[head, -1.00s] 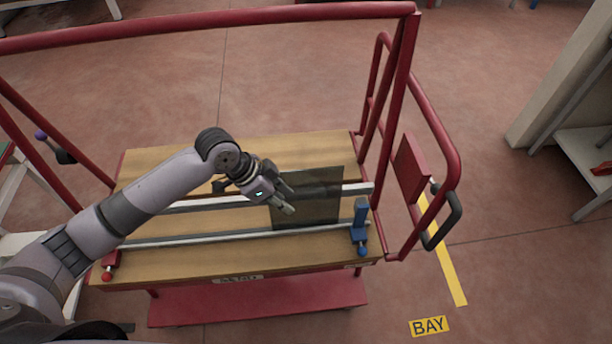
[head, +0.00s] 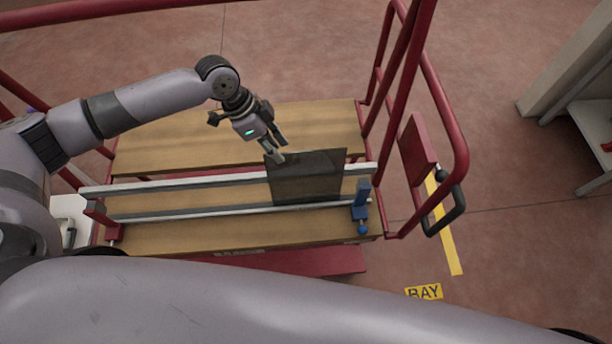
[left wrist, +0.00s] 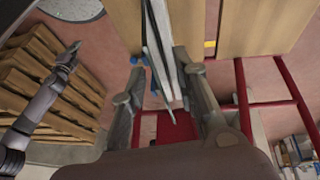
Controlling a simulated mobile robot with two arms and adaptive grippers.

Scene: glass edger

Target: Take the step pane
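The step pane (head: 308,180) is a dark, see-through sheet standing on the cart between the two pale rails, near their right end. My left gripper (head: 273,152) is at the pane's upper left corner in the head view; whether it touches cannot be told there. In the left wrist view its two fingers (left wrist: 165,100) stand wide apart, with the rails beyond and between them.
The cart has a wooden deck (head: 150,150) and red tube frame (head: 395,110). A blue clamp (head: 361,203) stands just right of the pane. A red panel with a dark handle (head: 418,152) is at the cart's right end. A pale shelf (head: 590,130) stands far right.

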